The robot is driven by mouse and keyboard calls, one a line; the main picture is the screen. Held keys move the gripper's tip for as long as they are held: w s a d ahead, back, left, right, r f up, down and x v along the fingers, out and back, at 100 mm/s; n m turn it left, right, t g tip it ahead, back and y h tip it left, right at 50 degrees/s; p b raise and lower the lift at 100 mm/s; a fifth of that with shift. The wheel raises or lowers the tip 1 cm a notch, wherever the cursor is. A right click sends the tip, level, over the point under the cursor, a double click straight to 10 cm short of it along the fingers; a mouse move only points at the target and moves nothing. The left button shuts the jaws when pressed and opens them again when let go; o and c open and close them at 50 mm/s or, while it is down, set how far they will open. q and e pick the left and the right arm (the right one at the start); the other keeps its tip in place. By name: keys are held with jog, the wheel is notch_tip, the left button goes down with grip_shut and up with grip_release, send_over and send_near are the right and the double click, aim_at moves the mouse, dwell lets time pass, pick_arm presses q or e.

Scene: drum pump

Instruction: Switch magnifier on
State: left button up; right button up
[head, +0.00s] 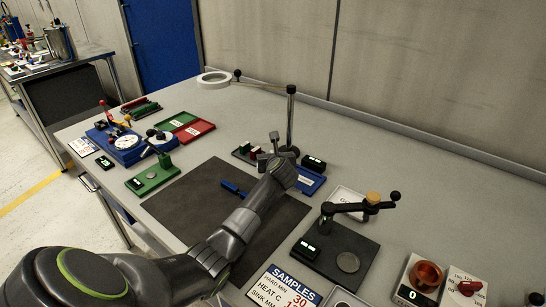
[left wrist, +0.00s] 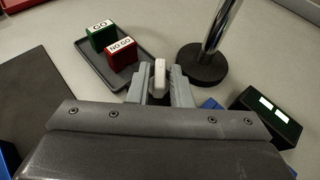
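The magnifier has a white ring head (head: 214,79) at the upper left of the bench, on a thin jointed arm. Its upright metal post (head: 290,120) stands on a round dark base, which also shows in the left wrist view (left wrist: 203,68). My left gripper (head: 273,150) is low over the bench, just left of the post base. In the left wrist view, a pale rounded piece (left wrist: 159,75) shows between the fingers. I cannot tell what it is or whether they grip it. No switch can be made out clearly. My right gripper is not in view.
A tray (left wrist: 88,57) with green GO and red NO GO blocks lies left of the gripper. A dark box with a lit display (head: 314,163) stands at its right. The dark mat (head: 200,203) lies below my arm, with a blue-handled tool on it.

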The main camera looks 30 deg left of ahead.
pick_arm(q)
grip_shut()
